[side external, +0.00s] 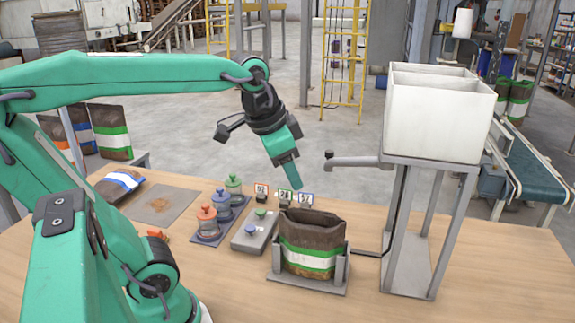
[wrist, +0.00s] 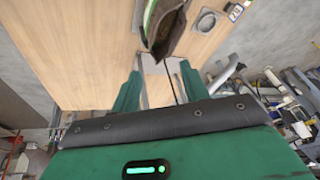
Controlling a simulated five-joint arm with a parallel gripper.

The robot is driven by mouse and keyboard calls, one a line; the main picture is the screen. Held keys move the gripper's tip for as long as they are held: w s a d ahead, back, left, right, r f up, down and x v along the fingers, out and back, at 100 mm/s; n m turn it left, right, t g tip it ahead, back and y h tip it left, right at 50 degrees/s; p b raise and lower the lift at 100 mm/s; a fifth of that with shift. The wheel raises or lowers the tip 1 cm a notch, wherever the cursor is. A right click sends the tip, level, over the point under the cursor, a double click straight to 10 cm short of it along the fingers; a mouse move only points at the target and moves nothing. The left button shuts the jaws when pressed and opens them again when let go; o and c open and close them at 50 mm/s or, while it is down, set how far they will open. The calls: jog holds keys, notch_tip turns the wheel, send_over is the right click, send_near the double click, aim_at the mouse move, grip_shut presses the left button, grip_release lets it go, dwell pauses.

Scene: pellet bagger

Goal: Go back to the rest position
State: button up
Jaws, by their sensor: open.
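My gripper (side external: 291,176) hangs above and behind the open bag in the side external view. In the wrist view my gripper (wrist: 160,85) shows two green fingers spread apart with nothing between them. The brown bag (side external: 311,242) with a green and white band stands upright in a grey holder (side external: 341,273) on the table, its top open. The bag also shows at the top of the wrist view (wrist: 166,30). The gripper is apart from the bag.
A white hopper (side external: 437,115) on a metal stand is right of the bag, with a grey spout arm (side external: 355,161) reaching left. Jars with coloured lids (side external: 221,204) and a grey button box (side external: 254,231) are to the left. A filled bag (side external: 118,184) lies far left.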

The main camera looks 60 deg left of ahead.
jog(key=s+d+f+n+t, duration=0.1)
jog(key=s+d+f+n, duration=0.1)
jog(key=s+f, duration=0.3)
jog(key=shift+s+f+n, duration=0.15)
jog(key=shift+s+n, duration=0.25)
